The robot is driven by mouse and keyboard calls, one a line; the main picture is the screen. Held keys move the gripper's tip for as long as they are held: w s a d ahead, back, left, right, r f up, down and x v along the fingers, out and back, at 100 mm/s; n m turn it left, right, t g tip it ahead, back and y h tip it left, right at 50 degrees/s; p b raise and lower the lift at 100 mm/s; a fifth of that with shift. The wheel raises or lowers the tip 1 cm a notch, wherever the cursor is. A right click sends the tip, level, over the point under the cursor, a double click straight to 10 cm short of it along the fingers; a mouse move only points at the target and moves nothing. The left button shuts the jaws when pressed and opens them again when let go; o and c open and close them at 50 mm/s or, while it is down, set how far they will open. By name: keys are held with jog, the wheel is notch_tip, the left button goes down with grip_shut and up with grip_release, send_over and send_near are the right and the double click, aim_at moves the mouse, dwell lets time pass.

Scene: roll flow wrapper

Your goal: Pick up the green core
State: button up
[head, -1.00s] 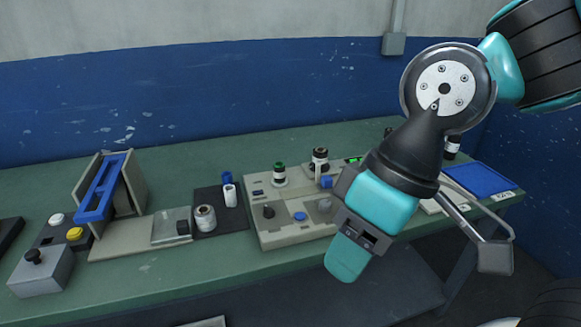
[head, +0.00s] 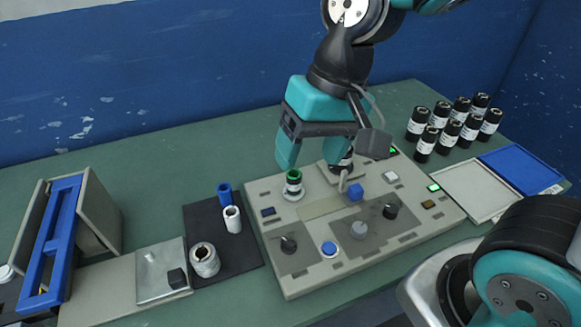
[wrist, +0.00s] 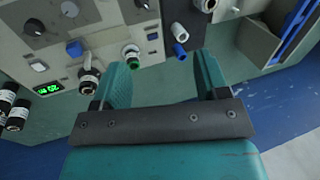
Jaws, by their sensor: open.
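The green core (head: 293,181) is a small ring with a green top and a pale lower part. It sits upright on a round base at the back left of the grey console (head: 262,188). In the wrist view the green core (wrist: 132,57) shows beyond the finger on the left. My gripper (head: 311,160) is above the console's back edge, pointing down, with the core close by its left finger in the head view. In the wrist view my gripper (wrist: 163,65) is open, with nothing between its fingers. The right finger is partly hidden in the head view.
A dark and white roll (wrist: 88,78) stands on the console close to the gripper. Several black canisters (head: 448,129) and a blue tray (head: 521,168) are at right.

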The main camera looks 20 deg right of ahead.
jog(key=w+d+m+h+p, duration=0.1)
jog(key=w+m+h+p, duration=0.15)
jog(key=w+m, duration=0.5)
jog(key=m+p, duration=0.2)
jog(key=m, duration=0.4)
send_over(293, 182)
notch_tip(293, 182, down, 4)
jog(key=shift+m+h, duration=0.35)
jog(key=shift+m, duration=0.4)
jog(key=f, duration=0.4)
jog(key=f+p, duration=0.1)
jog(key=f, duration=0.3)
jog(key=w+f+p, duration=0.1)
jog(key=f, duration=0.3)
jog(key=shift+w+d+f, duration=0.1)
jog(key=shift+d+f, duration=0.1)
jog(key=shift+w+d+f+p, duration=0.1)
jog(key=shift+f+p, duration=0.55)
jog(key=shift+f, duration=0.9)
jog(key=shift+w+d+f+p, duration=0.1)
jog(key=shift+f+p, duration=0.55)
jog(key=shift+f, duration=0.9)
jog(key=c, duration=1)
jog(key=shift+r, duration=0.1)
